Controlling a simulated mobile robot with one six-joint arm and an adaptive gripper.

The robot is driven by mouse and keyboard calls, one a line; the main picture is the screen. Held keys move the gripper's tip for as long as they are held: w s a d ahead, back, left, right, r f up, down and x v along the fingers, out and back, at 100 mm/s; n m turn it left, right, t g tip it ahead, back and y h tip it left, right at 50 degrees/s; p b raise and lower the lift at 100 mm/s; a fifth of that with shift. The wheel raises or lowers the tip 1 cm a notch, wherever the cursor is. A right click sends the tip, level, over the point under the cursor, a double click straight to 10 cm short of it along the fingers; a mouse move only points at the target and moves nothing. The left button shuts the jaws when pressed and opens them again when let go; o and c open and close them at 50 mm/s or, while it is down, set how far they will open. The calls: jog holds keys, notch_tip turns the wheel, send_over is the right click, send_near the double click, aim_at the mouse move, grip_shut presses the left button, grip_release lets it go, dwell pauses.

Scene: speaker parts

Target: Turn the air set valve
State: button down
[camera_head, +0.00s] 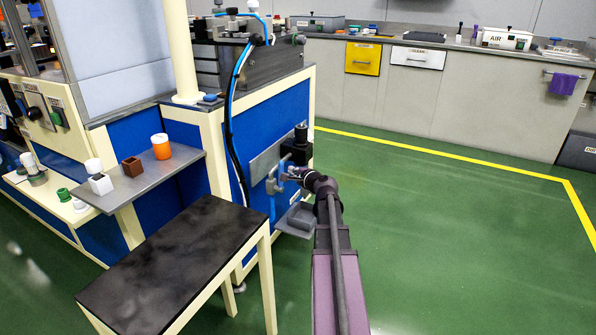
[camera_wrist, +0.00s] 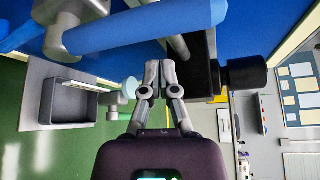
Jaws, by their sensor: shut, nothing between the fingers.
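The air set valve assembly is on a grey plate (camera_head: 262,166) on the blue side of the machine. It has a black regulator body (camera_head: 298,152) with a black knob on top, which also shows at right in the wrist view (camera_wrist: 245,76). A blue lever handle (camera_wrist: 150,27) on a grey fitting (camera_wrist: 72,30) crosses the top of the wrist view. My gripper (camera_wrist: 160,68) is shut and empty, its fingertips just below the blue handle in the wrist view; I cannot tell if they touch. In the head view my gripper (camera_head: 290,175) is beside the valve and partly hides it.
A grey tray (camera_head: 293,220) is mounted low beneath the valve and shows at left in the wrist view (camera_wrist: 45,102). A black-topped table (camera_head: 180,262) stands left of my arm. A blue hose (camera_head: 231,100) hangs nearby. The green floor at right is clear.

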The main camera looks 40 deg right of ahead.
jog(key=shift+s+a+r, duration=0.1)
jog(key=shift+a+r, duration=0.05)
jog(key=shift+a, duration=0.35)
jog(key=shift+s+a+r+p, duration=0.25)
jog(key=shift+a+p, duration=0.05)
jog(key=shift+a, duration=0.3)
jog(key=shift+s+a+r+p, duration=0.2)
jog(key=shift+a+r+p, duration=0.05)
jog(key=shift+a, duration=0.3)
jog(key=shift+d, duration=0.1)
